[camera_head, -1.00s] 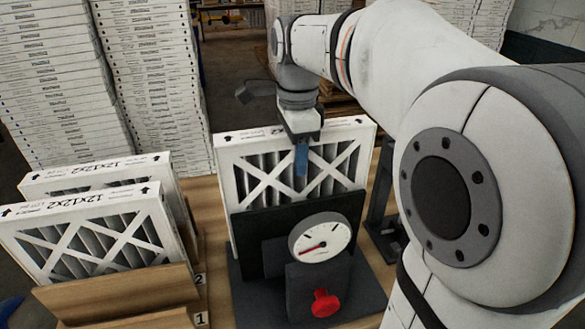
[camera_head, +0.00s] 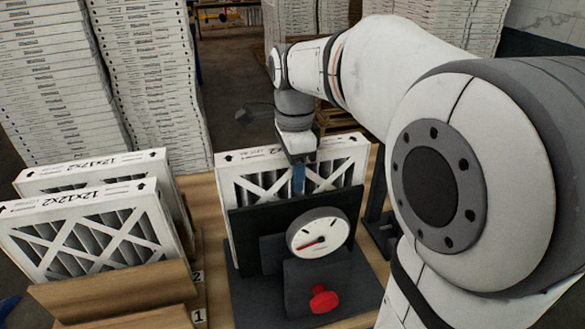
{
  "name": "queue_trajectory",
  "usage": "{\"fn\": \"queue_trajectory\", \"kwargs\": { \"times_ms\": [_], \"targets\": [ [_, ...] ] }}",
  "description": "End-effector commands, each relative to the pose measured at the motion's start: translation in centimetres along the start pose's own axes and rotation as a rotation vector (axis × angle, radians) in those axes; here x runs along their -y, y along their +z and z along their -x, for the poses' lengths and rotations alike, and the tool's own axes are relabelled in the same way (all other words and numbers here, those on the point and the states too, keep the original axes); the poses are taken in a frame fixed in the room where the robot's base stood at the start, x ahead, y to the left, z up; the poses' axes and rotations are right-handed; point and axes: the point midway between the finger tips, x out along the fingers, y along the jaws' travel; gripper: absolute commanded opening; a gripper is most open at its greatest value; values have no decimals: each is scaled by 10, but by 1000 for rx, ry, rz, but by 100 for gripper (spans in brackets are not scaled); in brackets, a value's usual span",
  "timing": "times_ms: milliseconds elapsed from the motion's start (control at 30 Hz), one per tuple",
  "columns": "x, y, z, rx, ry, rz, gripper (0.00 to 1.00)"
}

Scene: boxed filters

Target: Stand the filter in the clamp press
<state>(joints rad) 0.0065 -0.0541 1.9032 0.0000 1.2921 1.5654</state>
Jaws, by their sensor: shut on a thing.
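A white-framed pleated filter (camera_head: 335,154) stands upright behind the dark front plate of the clamp press (camera_head: 247,226). The plate hides its lower part, so I cannot tell whether its bottom edge touches the base. My gripper (camera_head: 299,178) is shut on the filter's top edge near its middle, with one blue-tipped finger showing on the near face. The press has a round white gauge (camera_head: 322,236) with a red needle pointing left, and a red knob (camera_head: 323,298) below it.
Two more filters stand in wooden slots at left, the front one (camera_head: 88,235) in slot 1 and the rear one (camera_head: 60,175) in slot 2. A dark bracket (camera_head: 383,230) stands right of the press. Tall stacks of boxed filters (camera_head: 155,90) rise behind.

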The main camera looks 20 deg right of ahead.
Motion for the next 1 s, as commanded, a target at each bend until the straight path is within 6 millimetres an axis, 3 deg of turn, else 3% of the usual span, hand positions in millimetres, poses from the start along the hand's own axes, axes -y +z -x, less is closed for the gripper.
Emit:
{"fn": "queue_trajectory", "kwargs": {
  "times_ms": [100, 133, 400, 767, 1000],
  "targets": [
    [0, 0, -2, 0, 0, 0, 2],
    [0, 0, -2, 0, 1, 0, 41],
    [0, 0, -2, 0, 1, 1, 62],
    [1, 1, 2, 0, 0, 1, 62],
    [1, 1, 39, 0, -4, 2, 62]
  ]
}}
